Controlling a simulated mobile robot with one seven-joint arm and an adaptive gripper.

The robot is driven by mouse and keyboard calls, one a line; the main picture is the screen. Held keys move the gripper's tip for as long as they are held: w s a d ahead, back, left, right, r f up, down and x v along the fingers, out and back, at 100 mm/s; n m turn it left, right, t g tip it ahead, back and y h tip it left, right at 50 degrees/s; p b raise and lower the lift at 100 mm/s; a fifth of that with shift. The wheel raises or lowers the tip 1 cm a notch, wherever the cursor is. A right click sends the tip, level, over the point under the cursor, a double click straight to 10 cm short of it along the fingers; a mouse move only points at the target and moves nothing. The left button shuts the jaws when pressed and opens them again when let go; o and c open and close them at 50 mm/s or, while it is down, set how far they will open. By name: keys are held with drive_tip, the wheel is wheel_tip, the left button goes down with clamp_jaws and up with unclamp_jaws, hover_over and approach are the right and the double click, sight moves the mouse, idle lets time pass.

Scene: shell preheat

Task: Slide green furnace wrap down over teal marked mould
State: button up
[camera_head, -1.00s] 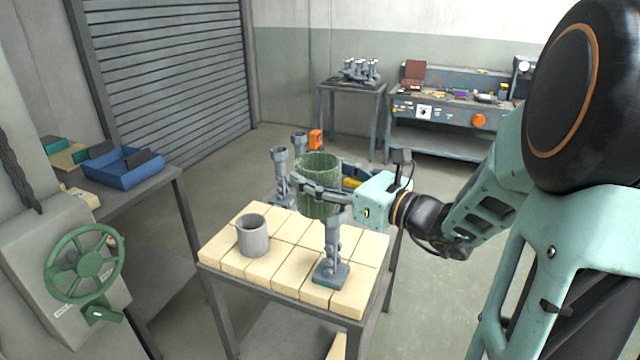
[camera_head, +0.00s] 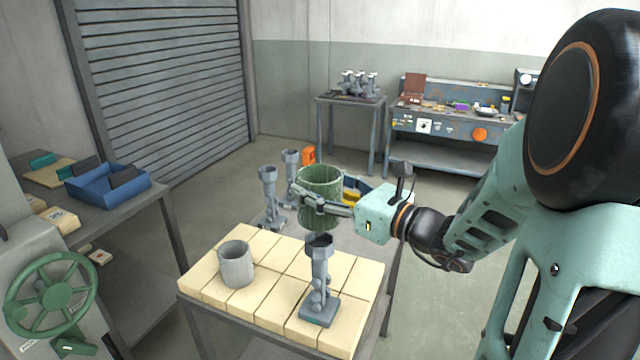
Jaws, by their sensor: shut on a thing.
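The green furnace wrap (camera_head: 321,183) is an open-ended ribbed cylinder, held upright in the air. My gripper (camera_head: 312,203) is shut on its side, coming in from the right. A grey mould (camera_head: 319,270) with a cup-shaped top and rounded lumps on its stem stands upright on the tan brick tabletop. Its square base carries a small teal mark (camera_head: 313,321). The wrap appears above the mould in the picture, apart from it, with the mould's cup in full view. I cannot tell exactly how far behind the mould the wrap is.
A grey open cylinder (camera_head: 237,266) stands on the bricks (camera_head: 274,240) to the left. Two more grey moulds (camera_head: 268,192) (camera_head: 290,176) stand behind, near an orange item (camera_head: 308,154). A blue tray (camera_head: 108,186) lies on the left bench. A green handwheel (camera_head: 50,295) is at lower left.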

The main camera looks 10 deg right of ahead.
sight(327, 286)
drive_tip(key=shift+f+b, duration=10.25)
drive_tip(key=shift+f, duration=2.8)
drive_tip(key=o, duration=1.2)
drive_tip(key=v, duration=1.2)
